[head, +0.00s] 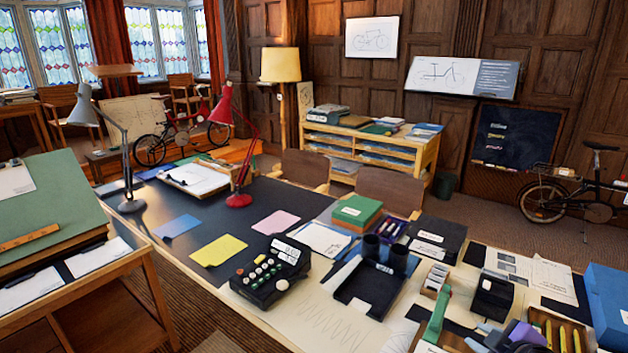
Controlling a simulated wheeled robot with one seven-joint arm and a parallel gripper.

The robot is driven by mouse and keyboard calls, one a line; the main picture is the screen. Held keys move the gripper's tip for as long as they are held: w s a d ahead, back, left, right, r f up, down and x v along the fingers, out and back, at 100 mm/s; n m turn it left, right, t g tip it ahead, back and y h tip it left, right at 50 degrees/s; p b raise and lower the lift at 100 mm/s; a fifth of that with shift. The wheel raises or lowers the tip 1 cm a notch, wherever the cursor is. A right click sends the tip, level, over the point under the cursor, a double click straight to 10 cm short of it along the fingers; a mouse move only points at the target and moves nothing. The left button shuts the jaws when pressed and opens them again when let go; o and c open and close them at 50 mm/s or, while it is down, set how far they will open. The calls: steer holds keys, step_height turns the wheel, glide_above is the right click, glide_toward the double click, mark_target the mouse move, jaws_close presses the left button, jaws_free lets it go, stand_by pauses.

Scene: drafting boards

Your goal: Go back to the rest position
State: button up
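I cannot make out my gripper in the head view, and no part of my arm is clearly seen. The task names no object. A grey and purple shape (520,338) is cut off by the bottom edge at the right, and I cannot tell what it is.
A long dark-topped desk (130,217) carries a black keypad device (270,272), a red lamp (238,199), a grey lamp (130,205), green boxes (357,210) and a blue box (608,300). A green drafting board (60,215) stands left. Open floor lies behind, before the chalkboard (517,138).

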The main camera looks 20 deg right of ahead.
steer(key=s+a+r+m+t+h, duration=0.3)
steer(key=s+a+m+t, duration=0.3)
steer(key=s+a+m, duration=0.65)
steer(key=s+a+f+n+y, duration=0.1)
steer(key=s+a+n+y, duration=0.2)
steer(key=s+a, duration=0.4)
steer(key=s+a+n+g+y+b, duration=0.1)
steer(key=s+a+n+y, duration=0.2)
steer(key=s+a, duration=0.3)
steer(key=s, duration=0.5)
steer(key=shift+s+a+f, duration=0.3)
steer(key=shift+a+f, duration=0.05)
steer(key=shift+f, duration=0.05)
steer(key=shift+n, duration=0.25)
